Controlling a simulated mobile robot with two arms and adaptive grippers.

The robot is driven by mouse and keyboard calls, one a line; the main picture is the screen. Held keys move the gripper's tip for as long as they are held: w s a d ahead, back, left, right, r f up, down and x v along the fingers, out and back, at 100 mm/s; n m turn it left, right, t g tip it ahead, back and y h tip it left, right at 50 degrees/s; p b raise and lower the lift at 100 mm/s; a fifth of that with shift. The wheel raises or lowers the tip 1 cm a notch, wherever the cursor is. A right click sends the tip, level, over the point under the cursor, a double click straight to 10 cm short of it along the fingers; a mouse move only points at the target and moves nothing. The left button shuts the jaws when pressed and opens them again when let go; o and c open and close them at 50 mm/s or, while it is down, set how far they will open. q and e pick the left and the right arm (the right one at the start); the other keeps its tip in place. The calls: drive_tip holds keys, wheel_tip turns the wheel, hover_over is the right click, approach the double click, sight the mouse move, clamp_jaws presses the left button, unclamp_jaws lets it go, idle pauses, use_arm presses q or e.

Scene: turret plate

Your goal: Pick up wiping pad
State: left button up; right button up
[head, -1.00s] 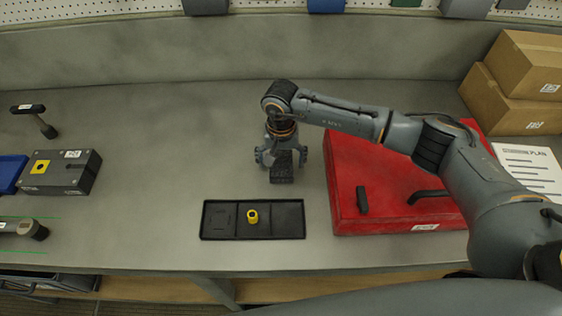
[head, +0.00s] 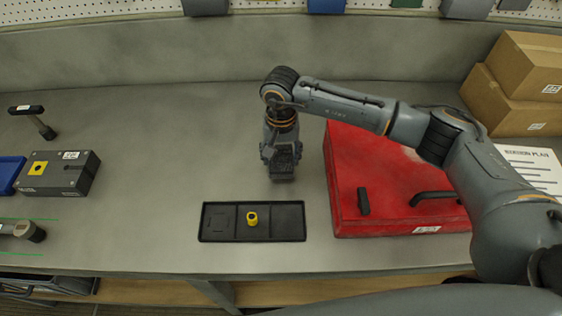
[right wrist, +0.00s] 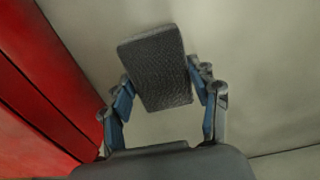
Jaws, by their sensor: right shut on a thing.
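The wiping pad (right wrist: 157,68) is a dark grey, textured block. In the right wrist view it sits between the two fingers of my right gripper (right wrist: 165,95), which is shut on it. In the head view the right gripper (head: 277,158) points down over the grey bench, left of the red case, with the dark pad (head: 284,170) at its fingers. I cannot tell whether the pad touches the bench. My left gripper is not in view.
A black tray (head: 290,233) with a yellow ring-like part (head: 252,218) lies nearer the front edge. The red case (head: 350,185) with a black handle stands right. A grey block (head: 45,178) and a T-handled tool (head: 45,131) are left. Cardboard boxes (head: 520,70) stand back right.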

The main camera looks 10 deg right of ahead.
drive_tip(key=s+r+b, duration=0.1)
drive_tip(key=s+a+r, duration=0.1)
drive_tip(key=r, duration=0.1)
drive_tip(key=s+r+b, duration=0.1)
drive_tip(key=s+r, duration=0.1)
drive_tip(key=shift+a+b, duration=0.35)
drive_tip(key=shift+a, duration=0.05)
drive_tip(key=s+a+r+b, duration=0.3)
drive_tip(key=s+a+r, duration=0.1)
drive_tip(key=s, duration=0.4)
drive_tip(key=shift+s+r+b, duration=0.35)
drive_tip(key=shift+s+r, duration=0.05)
drive_tip(key=shift+r, duration=0.1)
drive_tip(key=o, duration=0.4)
drive_tip(key=c, duration=0.4)
